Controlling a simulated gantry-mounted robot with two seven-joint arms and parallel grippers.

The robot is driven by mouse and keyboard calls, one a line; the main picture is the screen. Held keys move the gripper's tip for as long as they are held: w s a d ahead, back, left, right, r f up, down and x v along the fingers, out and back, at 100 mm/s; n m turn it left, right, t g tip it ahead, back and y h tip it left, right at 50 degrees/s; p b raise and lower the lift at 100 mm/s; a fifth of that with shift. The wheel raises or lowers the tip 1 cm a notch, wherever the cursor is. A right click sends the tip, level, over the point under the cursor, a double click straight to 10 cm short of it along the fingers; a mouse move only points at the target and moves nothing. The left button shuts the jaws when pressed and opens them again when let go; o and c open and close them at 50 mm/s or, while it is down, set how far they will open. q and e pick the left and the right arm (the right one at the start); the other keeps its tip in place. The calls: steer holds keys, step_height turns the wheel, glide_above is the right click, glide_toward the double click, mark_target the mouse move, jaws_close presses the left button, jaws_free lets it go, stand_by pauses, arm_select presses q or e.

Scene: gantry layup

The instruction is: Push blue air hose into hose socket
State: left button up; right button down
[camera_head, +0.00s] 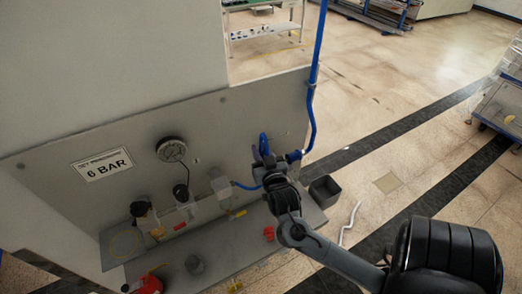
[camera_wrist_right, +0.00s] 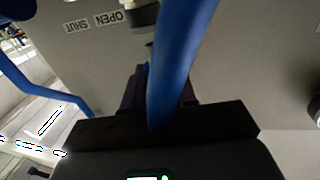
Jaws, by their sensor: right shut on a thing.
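My right gripper (camera_head: 268,160) is at the steel panel, right of the air unit, and is shut on the blue air hose (camera_head: 263,143). A short loop of the hose stands up above the fingers. In the right wrist view the blue hose (camera_wrist_right: 176,65) runs up from between the dark jaws (camera_wrist_right: 160,95), close to the camera. The hose socket cannot be made out; the gripper and hose cover that part of the panel. A blue fitting (camera_head: 293,156) sits just right of the gripper, at the lower end of the blue supply line (camera_head: 312,105). My left gripper is not in view.
The panel carries a gauge (camera_head: 171,149), a 6 BAR sign (camera_head: 103,164) and regulator units (camera_head: 180,205). Small red and yellow parts lie on the shelf (camera_head: 230,258) below. A dark open bin (camera_head: 324,191) stands right of the gripper. OPEN and SHUT labels (camera_wrist_right: 92,22) show in the wrist view.

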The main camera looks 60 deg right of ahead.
steer(key=shift+f, duration=0.1)
stand_by(0.3)
steer(key=shift+f+b, duration=0.6)
steer(key=shift+f, duration=0.2)
steer(key=shift+f+b, duration=0.35)
steer(key=shift+f, duration=0.25)
steer(key=c, duration=0.8)
jaws_free()
